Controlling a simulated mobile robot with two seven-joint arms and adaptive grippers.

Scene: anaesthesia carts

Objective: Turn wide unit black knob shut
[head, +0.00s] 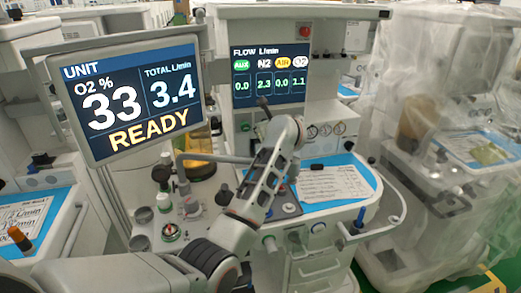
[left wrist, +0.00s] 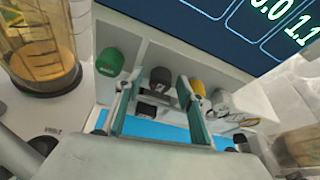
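The black knob (left wrist: 160,76) sits in a row below the flow screen in the left wrist view, between a green knob (left wrist: 110,62) and a yellow knob (left wrist: 196,85). My left gripper (left wrist: 161,77) is open, its teal-padded fingers on either side of the black knob. Small gaps seem to show beside the knob; I cannot tell if a finger touches it. In the head view my left gripper (head: 264,106) reaches up to the panel, and its arm hides the black knob. The flow screen (head: 270,75) reads N2 2.3 and O2 1.1, with AUX and AIR at 0.0. My right gripper is not in view.
The unit screen (head: 130,98) reads O2 33, total 3.4 and READY. A white knob (left wrist: 220,97) stands right of the yellow one. A clear canister (left wrist: 42,55) stands at left in the wrist view. A plastic-draped cart (head: 440,130) is at the right.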

